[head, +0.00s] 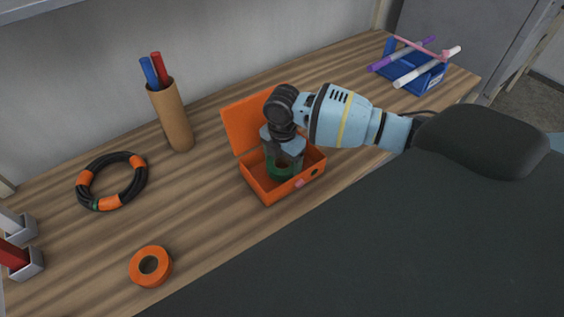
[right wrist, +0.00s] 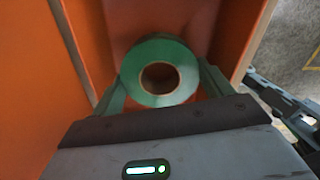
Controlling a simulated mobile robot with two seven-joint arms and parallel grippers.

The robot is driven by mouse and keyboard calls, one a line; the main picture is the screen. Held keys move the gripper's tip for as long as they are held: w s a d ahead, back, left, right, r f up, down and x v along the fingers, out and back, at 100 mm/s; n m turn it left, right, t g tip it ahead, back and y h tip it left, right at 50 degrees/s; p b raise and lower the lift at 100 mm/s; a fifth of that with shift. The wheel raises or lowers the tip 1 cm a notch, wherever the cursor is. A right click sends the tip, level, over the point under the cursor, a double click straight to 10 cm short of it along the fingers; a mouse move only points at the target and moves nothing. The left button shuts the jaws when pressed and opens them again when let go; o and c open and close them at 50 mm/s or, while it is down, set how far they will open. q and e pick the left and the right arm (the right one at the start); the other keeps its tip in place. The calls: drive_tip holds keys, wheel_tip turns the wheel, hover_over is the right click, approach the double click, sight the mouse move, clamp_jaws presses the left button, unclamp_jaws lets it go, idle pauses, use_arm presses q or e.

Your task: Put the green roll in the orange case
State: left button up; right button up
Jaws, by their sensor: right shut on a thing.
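The open orange case (head: 256,187) stands on the wooden bench with its lid raised at the back. My right gripper (head: 283,166) reaches down inside the case from above. It is shut on the green roll (head: 272,172), which is partly hidden by the gripper in the head view. In the right wrist view the green roll (right wrist: 150,52) shows its brown core and sits between the two fingers (right wrist: 160,88), with orange case walls around it. I cannot tell whether the roll touches the case floor. My left gripper is not in view.
An orange roll (head: 151,266) lies at the front of the bench (head: 205,225). A coiled black hose (head: 111,181) and a cardboard tube with pens (head: 170,115) are to the left. A blue holder with markers (head: 415,68) stands at the back right. Grey holders (head: 22,262) sit at the left edge.

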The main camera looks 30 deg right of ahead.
sight(282, 162)
drive_tip(key=shift+f, duration=0.55)
drive_tip(key=shift+f, duration=0.15)
drive_tip(key=o, duration=0.8)
wheel_tip(282, 162, up, 12)
drive_tip(key=shift+p, duration=0.4)
